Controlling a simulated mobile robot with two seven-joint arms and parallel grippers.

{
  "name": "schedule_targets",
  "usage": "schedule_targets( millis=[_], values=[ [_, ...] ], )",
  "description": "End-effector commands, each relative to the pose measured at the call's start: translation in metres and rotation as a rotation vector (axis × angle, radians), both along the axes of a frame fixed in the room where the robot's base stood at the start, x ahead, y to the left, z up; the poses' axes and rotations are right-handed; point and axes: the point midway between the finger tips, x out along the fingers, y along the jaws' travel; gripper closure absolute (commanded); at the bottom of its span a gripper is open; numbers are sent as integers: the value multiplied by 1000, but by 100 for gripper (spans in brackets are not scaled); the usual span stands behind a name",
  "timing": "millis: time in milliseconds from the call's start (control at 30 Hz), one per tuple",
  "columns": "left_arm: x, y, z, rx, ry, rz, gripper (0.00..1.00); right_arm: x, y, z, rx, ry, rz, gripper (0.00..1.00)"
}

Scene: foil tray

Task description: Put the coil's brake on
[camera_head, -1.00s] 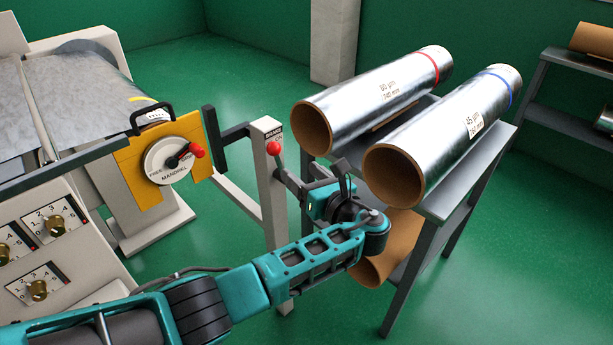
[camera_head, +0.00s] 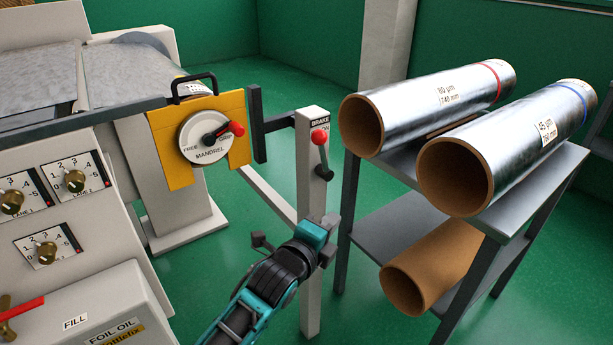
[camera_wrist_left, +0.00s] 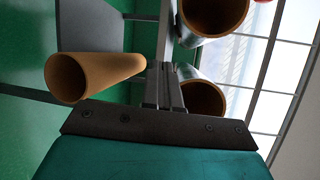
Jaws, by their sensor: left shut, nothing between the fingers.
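The brake lever (camera_head: 320,155) is on the pale post (camera_head: 310,200) marked BRAKE. It stands nearly upright, its red knob (camera_head: 319,137) up by the word ON and its dark pivot (camera_head: 325,180) below. My left gripper (camera_head: 329,224) is below the pivot, in front of the post, apart from the knob. Its fingertips are mostly hidden by the hand in the head view. In the left wrist view its fingers (camera_wrist_left: 165,85) are together with nothing between them. The coil's mandrel dial (camera_head: 205,140) on the yellow plate has a red-tipped handle. My right gripper is out of view.
A grey rack (camera_head: 345,210) right of the post holds two foil rolls (camera_head: 430,108) on top and a brown tube (camera_head: 430,270) on its lower shelf. The machine panel (camera_head: 75,225) with brass knobs stands at left. Green floor is open between panel and post.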

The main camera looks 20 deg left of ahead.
Motion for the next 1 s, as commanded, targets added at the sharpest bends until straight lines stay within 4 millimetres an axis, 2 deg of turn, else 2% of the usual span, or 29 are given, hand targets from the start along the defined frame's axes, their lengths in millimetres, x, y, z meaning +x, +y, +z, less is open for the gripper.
schedule_targets(
  millis=[33, 200, 300, 400, 567, 1000],
  values=[
    [-9, 20, 2, -92, -73, 17, 100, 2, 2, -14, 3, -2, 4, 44],
    [-36, 68, 45, -298, -282, 53, 100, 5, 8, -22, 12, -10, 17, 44],
    [-45, 81, 59, -348, -342, 61, 100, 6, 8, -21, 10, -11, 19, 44],
    [-44, 85, 66, -363, -362, 62, 100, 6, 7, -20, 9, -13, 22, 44],
    [-26, 81, 71, -362, -363, 62, 100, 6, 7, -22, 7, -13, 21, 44],
    [52, 68, 92, -361, -362, 61, 100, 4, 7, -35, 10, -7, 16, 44]
  ],
)
